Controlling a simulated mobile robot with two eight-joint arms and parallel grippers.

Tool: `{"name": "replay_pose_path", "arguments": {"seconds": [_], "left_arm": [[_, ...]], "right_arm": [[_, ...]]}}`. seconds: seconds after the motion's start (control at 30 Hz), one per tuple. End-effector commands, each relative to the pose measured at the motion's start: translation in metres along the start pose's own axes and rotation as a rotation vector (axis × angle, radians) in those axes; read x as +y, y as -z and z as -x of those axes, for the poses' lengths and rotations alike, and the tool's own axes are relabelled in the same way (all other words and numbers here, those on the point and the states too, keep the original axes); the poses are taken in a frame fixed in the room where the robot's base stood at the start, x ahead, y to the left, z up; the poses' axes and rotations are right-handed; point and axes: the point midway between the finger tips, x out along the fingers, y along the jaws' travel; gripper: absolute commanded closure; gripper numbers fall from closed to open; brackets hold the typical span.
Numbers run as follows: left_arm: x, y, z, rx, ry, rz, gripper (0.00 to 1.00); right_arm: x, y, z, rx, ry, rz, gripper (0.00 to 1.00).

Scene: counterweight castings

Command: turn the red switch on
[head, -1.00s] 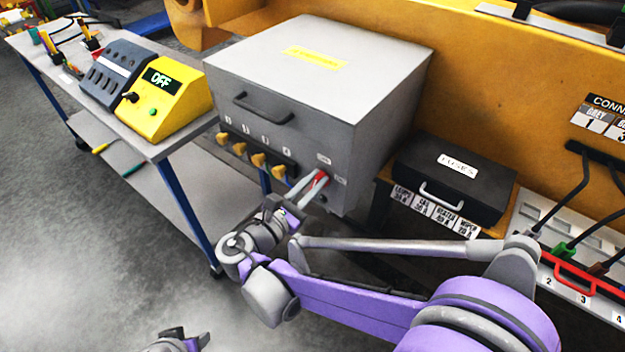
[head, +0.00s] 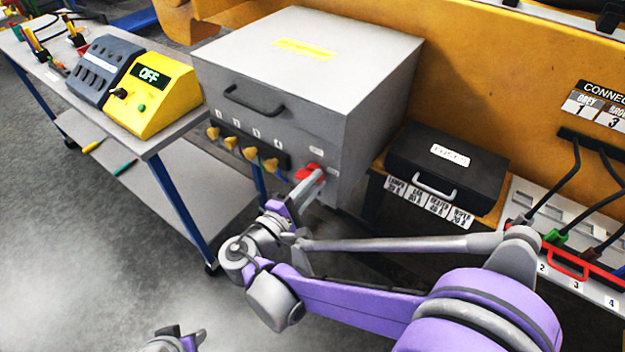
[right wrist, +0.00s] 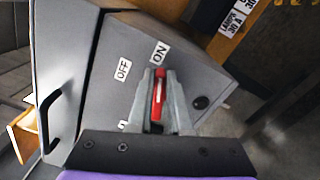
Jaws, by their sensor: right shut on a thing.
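The red switch (head: 304,171) is on the lower right of the grey box's front (head: 270,105). In the right wrist view, its red handle (right wrist: 159,96) lies between the two fingers of my right gripper (right wrist: 160,85), which is shut on it. The handle points toward the ON label (right wrist: 160,53); the OFF label (right wrist: 123,70) is to its left. In the head view my right gripper (head: 312,182) reaches the switch from below and partly covers it. My left gripper (head: 180,338) is at the bottom edge, cut off, away from the box; its opening is unclear.
Several yellow knobs (head: 230,142) line the box front left of the switch. A yellow unit (head: 155,95) reading OFF stands on the cart (head: 185,128) to the left. A black fuse case (head: 445,165) sits right of the box. Floor is free at lower left.

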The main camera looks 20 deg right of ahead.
Motion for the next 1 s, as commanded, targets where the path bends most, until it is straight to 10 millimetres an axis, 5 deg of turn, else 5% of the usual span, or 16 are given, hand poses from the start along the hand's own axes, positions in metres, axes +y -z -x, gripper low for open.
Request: {"name": "replay_pose_path", "arguments": {"seconds": [0.5, 1.0], "left_arm": [[0.0000, -0.0021, -0.0034, -0.001, 0.000, 0.000, 0.50], [0.0000, -0.0023, -0.0038, -0.001, 0.000, 0.000, 0.50]], "right_arm": [[-0.0093, 0.0016, -0.0001, -0.001, 0.001, -0.329, 1.00], [-0.0107, 0.0022, 0.0000, 0.000, 0.001, -0.388, 1.00]]}}
